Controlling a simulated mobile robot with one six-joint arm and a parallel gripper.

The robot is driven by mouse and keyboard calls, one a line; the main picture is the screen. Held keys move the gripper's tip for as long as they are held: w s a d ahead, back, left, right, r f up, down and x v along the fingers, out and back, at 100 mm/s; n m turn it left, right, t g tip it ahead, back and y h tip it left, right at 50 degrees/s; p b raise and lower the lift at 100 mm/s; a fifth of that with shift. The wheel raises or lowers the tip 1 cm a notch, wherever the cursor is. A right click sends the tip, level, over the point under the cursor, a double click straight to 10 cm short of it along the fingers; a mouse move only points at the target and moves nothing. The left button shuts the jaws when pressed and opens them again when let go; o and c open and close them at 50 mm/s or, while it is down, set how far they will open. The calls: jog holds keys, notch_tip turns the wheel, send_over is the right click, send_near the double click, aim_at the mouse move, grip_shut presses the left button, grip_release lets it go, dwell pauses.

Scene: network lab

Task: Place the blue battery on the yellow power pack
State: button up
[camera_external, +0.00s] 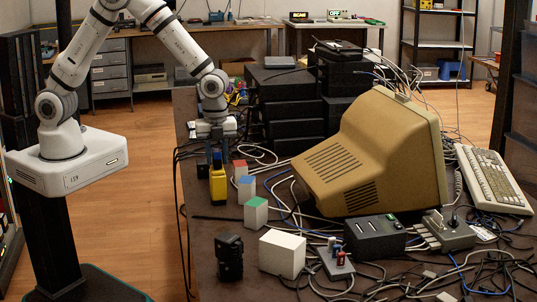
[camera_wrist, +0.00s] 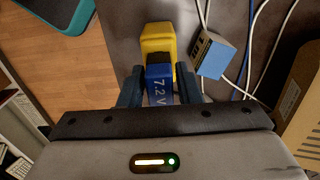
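The blue battery (camera_wrist: 159,84), marked 7.2 V, sits between the two dark blue fingers of my gripper (camera_wrist: 160,80) in the wrist view. The fingers lie close against its sides, and my gripper appears shut on it. The yellow power pack (camera_external: 218,186) stands upright on the dark table, directly below my gripper (camera_external: 216,156) in the external view. It also shows just beyond the battery in the wrist view (camera_wrist: 157,40). The battery is right at the pack's top; whether the two touch is hard to tell. In the external view the fingers mostly hide the battery.
White blocks with red (camera_external: 240,167), blue (camera_external: 246,188) and green (camera_external: 256,212) tops stand right of the pack. A small black box (camera_external: 203,171) is close on its left. A beige monitor (camera_external: 375,150), black boxes (camera_external: 285,105) and loose cables crowd the right. The table's left edge is near.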

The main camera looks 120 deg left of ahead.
aim_at(216, 150)
jog(key=shift+o, duration=1.2)
jog(key=shift+r, duration=0.15)
notch_tip(216, 150, up, 12)
jog(key=s+d+r+n, duration=0.25)
jog(key=d+r, duration=0.25)
jog(key=d, duration=0.3)
jog(key=s+d+r+n+t, duration=0.2)
jog(key=s+d+n, duration=0.4)
jog(key=s+d, duration=0.8)
jog(key=shift+s+d+t, duration=0.4)
jog(key=shift+s+t, duration=0.1)
jog(key=shift+s, duration=1.65)
jog(key=shift+n, duration=0.25)
